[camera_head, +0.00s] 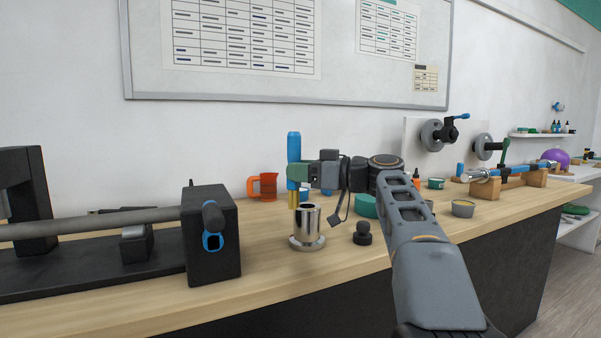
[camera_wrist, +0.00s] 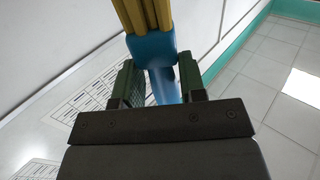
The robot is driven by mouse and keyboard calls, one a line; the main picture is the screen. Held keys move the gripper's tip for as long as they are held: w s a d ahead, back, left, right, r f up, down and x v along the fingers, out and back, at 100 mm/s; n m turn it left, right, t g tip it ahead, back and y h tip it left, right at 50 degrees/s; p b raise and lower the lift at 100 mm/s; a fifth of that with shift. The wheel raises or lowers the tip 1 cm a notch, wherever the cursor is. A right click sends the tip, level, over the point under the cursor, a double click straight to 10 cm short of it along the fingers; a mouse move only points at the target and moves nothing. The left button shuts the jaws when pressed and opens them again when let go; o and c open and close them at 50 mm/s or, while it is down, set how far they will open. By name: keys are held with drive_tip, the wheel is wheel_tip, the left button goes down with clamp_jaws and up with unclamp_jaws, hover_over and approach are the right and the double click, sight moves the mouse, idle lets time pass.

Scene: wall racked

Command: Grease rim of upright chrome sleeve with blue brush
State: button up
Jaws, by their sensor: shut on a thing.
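The chrome sleeve (camera_head: 308,226) stands upright on its round flange on the wooden bench, in the middle of the head view. My gripper (camera_head: 297,175) is shut on the blue brush (camera_head: 294,147), just above and to the left of the sleeve. The brush is upright, with its blue handle at the top and yellow bristles (camera_head: 293,199) pointing down by the left side of the sleeve's rim. I cannot tell whether the bristles touch the rim. In the wrist view the blue handle (camera_wrist: 153,52) sits between the two green finger pads, with the yellow bristles beyond it.
A black clamp block with a long grey bar (camera_head: 212,240) stands at the left. An orange cup (camera_head: 262,186) is behind the sleeve. A small black knob (camera_head: 362,233) stands right of it, near a teal round item (camera_head: 366,205). Bench in front of the sleeve is clear.

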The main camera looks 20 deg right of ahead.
drive_tip(key=shift+r+p, duration=2.2)
drive_tip(key=shift+r, duration=0.9)
drive_tip(key=shift+f, duration=0.1)
